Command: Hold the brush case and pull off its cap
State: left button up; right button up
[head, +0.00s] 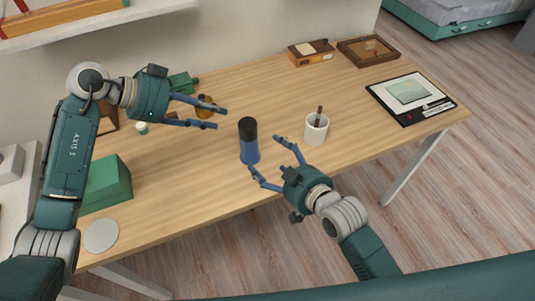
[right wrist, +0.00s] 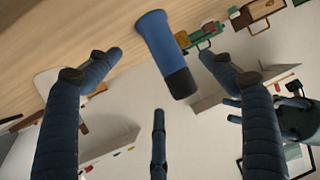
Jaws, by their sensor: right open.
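The brush case (head: 249,152) stands upright on the desk (head: 200,175), with a blue body and a black cap (head: 247,127) on top. In the right wrist view the case (right wrist: 160,40) and its dark cap (right wrist: 180,83) show beyond my fingers. My right gripper (head: 266,156) is open and empty, just right of the case's lower body, its fingers pointing at it. My left gripper (head: 221,118) is open and empty, left of the cap, its fingers pointing right. It also shows at the right edge of the right wrist view (right wrist: 290,115).
A white cup (head: 316,130) with a brown item stands right of the case. A green box (head: 107,184) and a round pale disc (head: 101,236) lie at left. A framed picture (head: 410,97), a wooden tray (head: 368,50) and a small box (head: 311,52) occupy the right end.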

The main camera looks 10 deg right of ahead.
aim_at(256, 147)
jog(key=x, duration=1)
jog(key=shift+w, duration=0.2)
jog(key=shift+f, duration=0.1)
jog(key=c, duration=1.4)
jog(key=shift+o, duration=0.2)
jog(key=shift+s, duration=0.1)
